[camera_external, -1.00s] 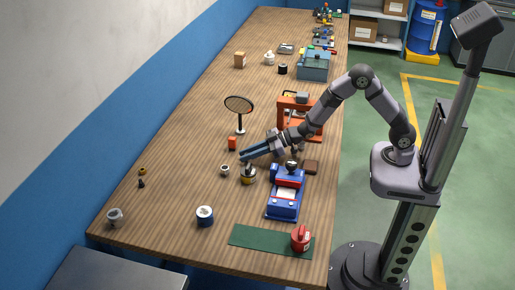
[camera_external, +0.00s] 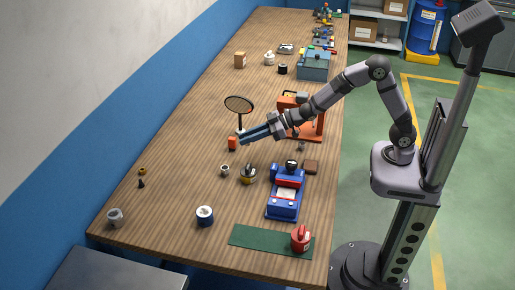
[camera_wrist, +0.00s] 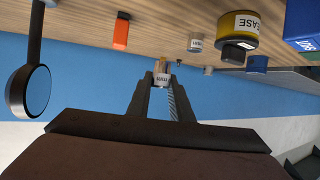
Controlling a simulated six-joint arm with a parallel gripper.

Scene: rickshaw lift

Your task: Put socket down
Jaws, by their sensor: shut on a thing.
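The socket (camera_wrist: 162,72), a small metallic cylinder with a millimetre label, is between the two fingertips of my gripper (camera_wrist: 161,85) in the wrist view. My gripper is shut on it and holds it clear of the table. In the external view my gripper (camera_external: 242,138) is over the middle of the workbench, beside the orange block; the socket cannot be made out there. A second small labelled cylinder (camera_wrist: 196,42) stands on the table; it also shows in the external view (camera_external: 225,170).
A round magnifier (camera_external: 239,104) on a stand is close behind my gripper. An orange block (camera_external: 232,143), a yellow grease tin (camera_external: 248,174) and a blue-and-red device (camera_external: 286,192) stand nearby. An orange frame (camera_external: 303,117) is under my arm.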

